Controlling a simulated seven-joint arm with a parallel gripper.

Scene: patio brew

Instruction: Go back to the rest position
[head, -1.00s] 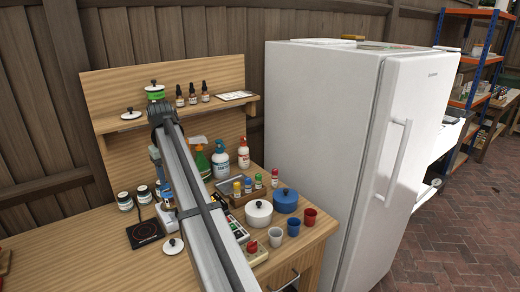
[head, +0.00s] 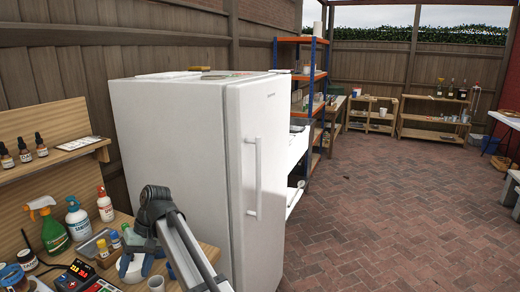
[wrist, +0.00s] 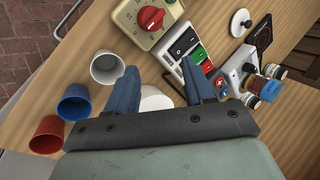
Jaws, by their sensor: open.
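My gripper (wrist: 158,66) is open, with its two blue fingers spread and nothing held between them in the wrist view. It points down over the wooden workbench (wrist: 60,165). A white pot (wrist: 155,100) shows between and below the fingers, partly hidden by them.
A white fridge (head: 180,150) stands close right of the bench. White (wrist: 106,67), blue (wrist: 76,103) and red (wrist: 48,136) cups stand near the gripper. A control box with a red knob (wrist: 150,18) is close by. Spray bottles (head: 52,230) stand left.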

